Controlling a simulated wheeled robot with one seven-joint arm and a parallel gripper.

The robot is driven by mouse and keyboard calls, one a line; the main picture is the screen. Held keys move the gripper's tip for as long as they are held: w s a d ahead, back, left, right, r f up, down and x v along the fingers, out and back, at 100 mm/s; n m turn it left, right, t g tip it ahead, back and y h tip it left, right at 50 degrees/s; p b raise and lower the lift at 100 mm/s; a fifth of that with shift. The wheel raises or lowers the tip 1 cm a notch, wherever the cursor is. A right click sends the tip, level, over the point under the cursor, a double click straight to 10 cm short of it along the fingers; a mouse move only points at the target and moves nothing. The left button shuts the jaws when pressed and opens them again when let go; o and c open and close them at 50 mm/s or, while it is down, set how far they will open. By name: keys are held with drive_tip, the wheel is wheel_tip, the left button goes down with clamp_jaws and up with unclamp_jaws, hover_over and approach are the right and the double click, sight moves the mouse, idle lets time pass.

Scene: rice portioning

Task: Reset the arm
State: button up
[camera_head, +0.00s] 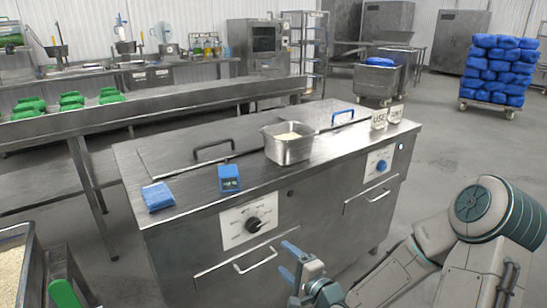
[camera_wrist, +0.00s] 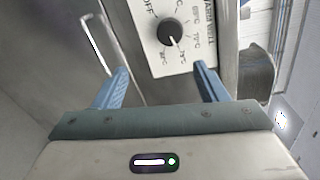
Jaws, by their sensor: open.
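My gripper (camera_head: 296,262) is low in front of the steel cooker unit (camera_head: 210,202), near its left front handle and control panel. In the wrist view my gripper (camera_wrist: 162,82) has its two blue fingers spread wide apart, with nothing between them. Behind the fingers the wrist view shows a black knob (camera_wrist: 170,32) on a white dial panel (camera_wrist: 200,58) and a metal bar handle (camera_wrist: 98,45). My arm comes in from the lower right of the head view.
A tray of rice (camera_head: 14,262) stands lower left. Blue sacks (camera_head: 497,70) are stacked at the back right. Floor is clear right of the cooker.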

drive_tip(key=s+d+r+n+g+h+p, duration=0.7)
drive_tip(key=d+r+n+h+p, duration=0.35)
drive_tip(key=r, duration=0.25)
drive_tip(key=s+r+n+g+p, duration=0.2)
drive_tip(key=s+r+g+p, duration=0.2)
drive_tip(key=s+r, duration=1)
drive_tip(key=shift+s+a+r+y+p, duration=0.35)
drive_tip(key=shift+s+p, duration=0.1)
drive_tip(key=shift+p, duration=0.6)
drive_tip(key=shift+n, duration=0.25)
